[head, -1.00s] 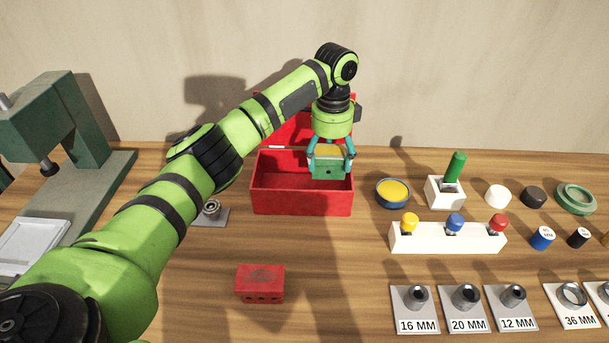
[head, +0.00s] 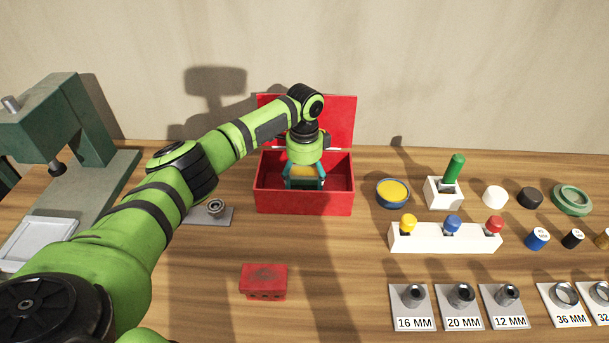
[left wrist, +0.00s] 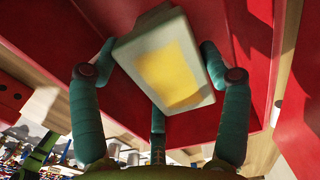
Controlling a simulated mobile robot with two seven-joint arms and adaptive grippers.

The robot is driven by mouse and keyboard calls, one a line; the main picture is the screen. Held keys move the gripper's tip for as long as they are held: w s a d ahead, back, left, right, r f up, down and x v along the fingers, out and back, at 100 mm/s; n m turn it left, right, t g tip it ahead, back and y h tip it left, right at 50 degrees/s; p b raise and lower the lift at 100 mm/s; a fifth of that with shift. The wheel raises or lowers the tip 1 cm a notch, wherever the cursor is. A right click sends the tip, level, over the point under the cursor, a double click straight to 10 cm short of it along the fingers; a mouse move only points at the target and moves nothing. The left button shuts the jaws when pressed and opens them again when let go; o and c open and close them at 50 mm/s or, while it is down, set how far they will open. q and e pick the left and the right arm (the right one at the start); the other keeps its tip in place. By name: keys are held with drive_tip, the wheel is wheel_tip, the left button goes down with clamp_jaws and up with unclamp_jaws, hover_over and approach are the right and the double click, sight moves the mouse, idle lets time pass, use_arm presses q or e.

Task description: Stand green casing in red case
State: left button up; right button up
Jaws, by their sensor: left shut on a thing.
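My left gripper is shut on the casing. My right gripper is not in view.
The case's lid (head: 340,122) stands open behind it. A small red block (head: 264,282) lies in front. A blue-rimmed yellow dish (head: 393,193) and a white holder with coloured knobs (head: 445,240) are to the right. A green press (head: 75,120) stands left.

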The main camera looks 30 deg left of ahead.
sight(305, 175)
use_arm(q)
drive_tip(key=shift+d, duration=0.1)
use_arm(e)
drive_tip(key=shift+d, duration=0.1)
use_arm(q)
drive_tip(key=o, duration=1.7)
drive_tip(key=shift+f, duration=0.1)
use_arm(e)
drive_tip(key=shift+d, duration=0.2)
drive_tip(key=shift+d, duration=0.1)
use_arm(q)
wheel_tip(305, 175, up, 12)
drive_tip(key=shift+r+b, duration=0.15)
drive_tip(key=shift+b, duration=0.85)
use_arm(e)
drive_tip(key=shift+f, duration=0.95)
